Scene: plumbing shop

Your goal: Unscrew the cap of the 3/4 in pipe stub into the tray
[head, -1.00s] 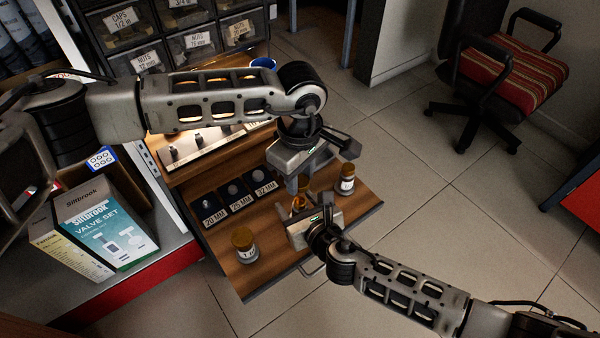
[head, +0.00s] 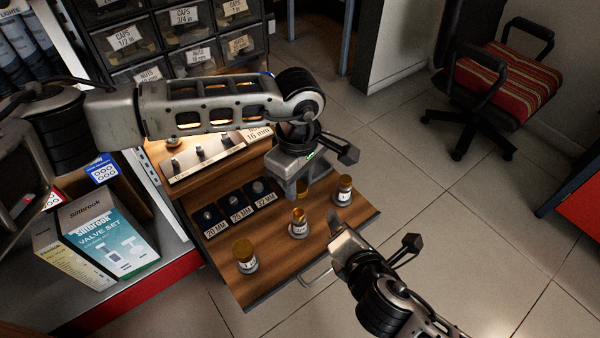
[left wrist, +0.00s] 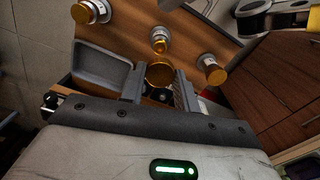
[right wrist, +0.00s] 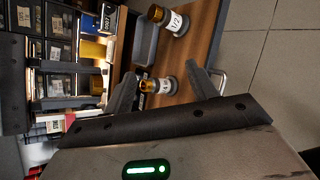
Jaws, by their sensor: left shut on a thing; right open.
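Three pipe stubs with white labels stand upright on the wooden shelf. The middle stub (head: 298,228) shows a narrow brass top without a cap; its label in the right wrist view (right wrist: 162,86) seems to read 3/4. The left stub (head: 245,256) and right stub (head: 343,191) have amber caps on. My left gripper (head: 298,192) is shut on an amber cap (left wrist: 160,75), held behind the middle stub and apart from it. A grey tray (left wrist: 103,72) is beside the left fingers in the left wrist view. My right gripper (head: 340,240) is open and empty, front right of the middle stub.
Dark pads with 20, 25 and 32 mm labels (head: 241,214) lie behind the stubs. A fittings rack (head: 205,155) and labelled drawers (head: 185,30) stand further back. Valve set boxes (head: 105,240) are at left. Open floor (head: 450,230) lies to the right.

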